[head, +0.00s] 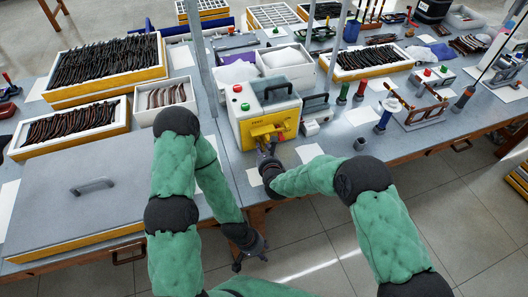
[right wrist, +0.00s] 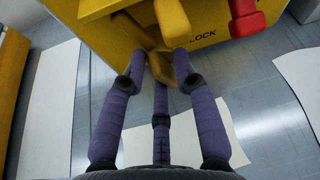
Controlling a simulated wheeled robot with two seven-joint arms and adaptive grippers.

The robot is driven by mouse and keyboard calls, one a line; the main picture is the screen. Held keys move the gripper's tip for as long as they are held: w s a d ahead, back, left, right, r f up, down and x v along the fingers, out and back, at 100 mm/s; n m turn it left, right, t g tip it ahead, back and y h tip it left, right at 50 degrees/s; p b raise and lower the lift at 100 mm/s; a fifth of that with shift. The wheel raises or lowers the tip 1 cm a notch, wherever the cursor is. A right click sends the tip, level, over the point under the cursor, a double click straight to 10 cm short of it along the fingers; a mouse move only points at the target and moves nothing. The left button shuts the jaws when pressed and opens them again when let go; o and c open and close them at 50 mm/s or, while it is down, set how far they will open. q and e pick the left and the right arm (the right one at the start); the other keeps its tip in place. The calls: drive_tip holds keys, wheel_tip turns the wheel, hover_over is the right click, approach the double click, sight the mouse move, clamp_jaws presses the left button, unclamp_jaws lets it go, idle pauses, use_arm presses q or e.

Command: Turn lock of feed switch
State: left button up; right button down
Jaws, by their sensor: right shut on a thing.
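The feed switch (head: 265,115) is a yellow and white box with a yellow front, standing near the table's front edge. In the right wrist view, the word LOCK (right wrist: 203,37) shows on its yellow face, beside a yellow lock handle (right wrist: 161,70). My right gripper (head: 267,148) is at the box's lower front. Its purple fingers (right wrist: 160,62) are shut on the yellow lock handle, and they partly hide it. My left gripper (head: 251,258) hangs low in front of the table, over the floor, with its fingers spread and empty, away from the switch.
A red part (right wrist: 250,18) sits on the switch near the lettering. White trays of eyeglass parts (head: 105,65) stand at the left, and a large grey lid with a handle (head: 92,187) lies in front of them. A small grey cup (head: 360,144) stands right of my right gripper.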

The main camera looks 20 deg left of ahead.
drive_tip(key=n+b, duration=0.1)
drive_tip(key=n+t+b, duration=0.1)
drive_tip(key=f+n+h+b, duration=0.1)
drive_tip(key=shift+s+a+t, duration=0.25)
drive_tip(key=shift+s+t, duration=0.05)
drive_tip(key=n+t+b, duration=0.1)
drive_tip(key=n+b, duration=0.1)
drive_tip(key=n+t+h+b, duration=0.1)
drive_tip(key=n+b, duration=0.1)
drive_tip(key=shift+f+b, duration=0.35)
drive_tip(key=shift+b, duration=0.05)
drive_tip(key=shift+n+t+h+b, duration=0.35)
drive_tip(key=shift+n+b, duration=0.45)
drive_tip(key=shift+n, duration=0.4)
drive_tip(key=shift+d+f+n+t+b, duration=0.1)
drive_tip(key=shift+n+t+b, duration=0.35)
drive_tip(key=shift+n, duration=0.45)
drive_tip(key=c, duration=1.2)
unclamp_jaws()
drive_tip(key=shift+w, duration=0.1)
drive_tip(key=shift+r, duration=0.2)
